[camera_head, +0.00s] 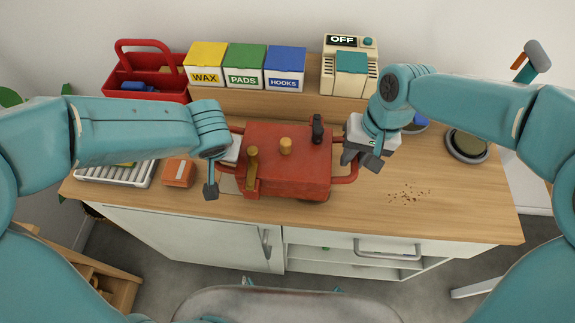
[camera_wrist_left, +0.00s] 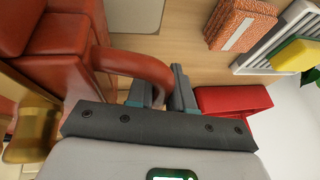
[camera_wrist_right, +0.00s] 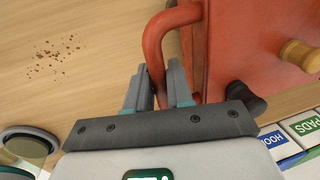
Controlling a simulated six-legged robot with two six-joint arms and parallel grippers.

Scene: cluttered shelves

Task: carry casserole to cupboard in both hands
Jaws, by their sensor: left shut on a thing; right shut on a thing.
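The red casserole (camera_head: 300,175) has a lid with a tan knob (camera_head: 286,146) and is over the wooden counter, between my two grippers. A brass-coloured piece and a black knob are on its top. My left gripper (camera_head: 214,185) is shut on its left loop handle, which passes between the fingers in the left wrist view (camera_wrist_left: 160,85). My right gripper (camera_head: 352,160) is shut on its right loop handle, which shows between the fingers in the right wrist view (camera_wrist_right: 155,75). The cupboard (camera_head: 190,238) under the counter has a white front door that looks closed, and an open shelf section (camera_head: 330,252) beside it.
Wax, pads and hooks boxes (camera_head: 245,68), a red caddy (camera_head: 145,75) and a cream appliance reading OFF (camera_head: 349,65) stand at the back. A rack (camera_head: 115,174) and orange sponge (camera_head: 179,173) lie left. Brown crumbs (camera_head: 409,194) and a round dish (camera_head: 467,146) are right.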

